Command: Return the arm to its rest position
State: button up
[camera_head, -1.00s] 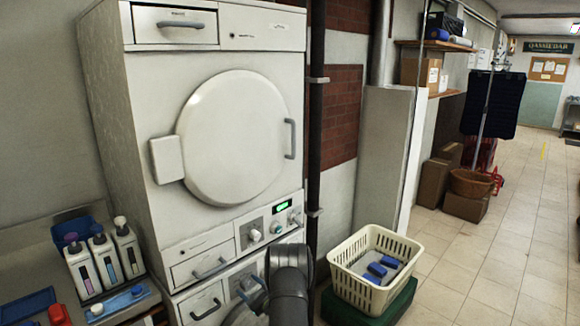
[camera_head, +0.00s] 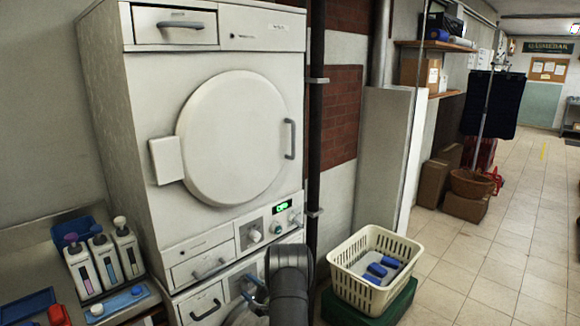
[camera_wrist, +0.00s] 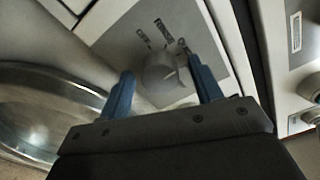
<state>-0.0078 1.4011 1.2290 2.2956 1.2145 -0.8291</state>
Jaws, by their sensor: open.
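My gripper (camera_wrist: 164,92) is open in the wrist view, with two blue fingers apart and nothing held between them. Beyond the fingers is a grey knob (camera_wrist: 162,72) on a pale machine panel with dark markings; I cannot tell whether a finger touches it. A round glass door (camera_wrist: 45,115) shows at the left of the wrist view. In the head view my dark arm (camera_head: 289,285) rises at the bottom middle, in front of the lower machine. The gripper is mostly hidden there, with a bit of blue near the lower control panel.
A white upper machine (camera_head: 130,100) with a closed round door stands above the lower one. A cream basket (camera_head: 350,285) with blue items sits on a green base to the right. Bottles (camera_head: 105,258) stand on a left counter. The tiled floor at right is largely clear.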

jog(key=shift+n, duration=2)
jog(key=v, duration=1.3)
dwell(0.7)
